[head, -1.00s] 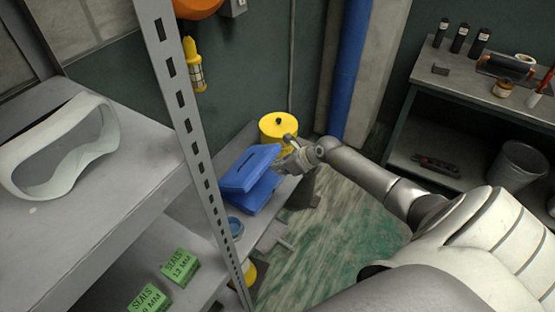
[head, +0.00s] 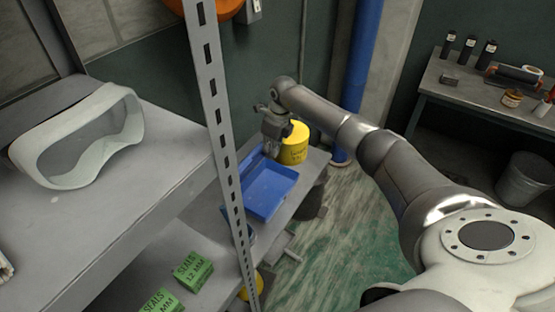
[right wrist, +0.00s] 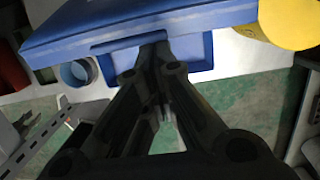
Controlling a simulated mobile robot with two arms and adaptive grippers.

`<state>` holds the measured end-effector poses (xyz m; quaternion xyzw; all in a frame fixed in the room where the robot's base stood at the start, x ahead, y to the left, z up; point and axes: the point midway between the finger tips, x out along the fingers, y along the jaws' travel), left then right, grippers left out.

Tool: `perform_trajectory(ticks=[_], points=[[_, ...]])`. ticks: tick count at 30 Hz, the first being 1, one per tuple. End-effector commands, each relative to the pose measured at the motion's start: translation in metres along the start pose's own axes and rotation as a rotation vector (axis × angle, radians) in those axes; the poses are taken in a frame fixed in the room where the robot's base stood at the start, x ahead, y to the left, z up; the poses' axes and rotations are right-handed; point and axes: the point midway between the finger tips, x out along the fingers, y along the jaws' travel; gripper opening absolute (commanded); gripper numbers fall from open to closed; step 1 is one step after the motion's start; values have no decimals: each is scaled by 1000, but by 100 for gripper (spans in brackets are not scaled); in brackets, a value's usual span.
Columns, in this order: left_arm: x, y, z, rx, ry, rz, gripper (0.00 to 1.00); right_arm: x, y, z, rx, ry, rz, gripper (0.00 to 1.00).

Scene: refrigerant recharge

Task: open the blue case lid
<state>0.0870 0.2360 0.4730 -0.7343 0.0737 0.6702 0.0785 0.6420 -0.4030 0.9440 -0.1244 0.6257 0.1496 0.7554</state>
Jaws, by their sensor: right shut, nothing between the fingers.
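The blue case (head: 268,196) sits on the low bench beyond the shelf post, with its inside showing as a shallow tray. Its lid stands raised at the back-left side, mostly hidden by the post and my gripper. In the right wrist view the lid (right wrist: 140,22) spans the top, with the case body (right wrist: 203,52) behind and below it. My right gripper (head: 272,150) is at the lid's side of the case, pointing down. In the wrist view its fingers (right wrist: 153,52) are together at the lid's edge, holding nothing. My left gripper is not in view.
A yellow canister (head: 294,145) stands right behind the case, close to my gripper. The perforated shelf post (head: 222,140) rises just left of it. Goggles (head: 85,140) and green seal boxes (head: 193,271) are on the shelves. A round blue container (right wrist: 77,71) is beside the case.

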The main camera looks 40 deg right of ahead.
Motion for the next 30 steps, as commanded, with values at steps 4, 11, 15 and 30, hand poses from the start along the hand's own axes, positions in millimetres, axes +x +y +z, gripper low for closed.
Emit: perform_trajectory(ticks=[4,11,15,30], points=[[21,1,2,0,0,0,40,-1,0,18,-1,-6,-1,0],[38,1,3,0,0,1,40,-6,0,37,0,-5,0,0],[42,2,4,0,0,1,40,-8,0,43,0,-4,0,0],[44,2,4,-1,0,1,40,-10,0,47,-1,-3,1,0]])
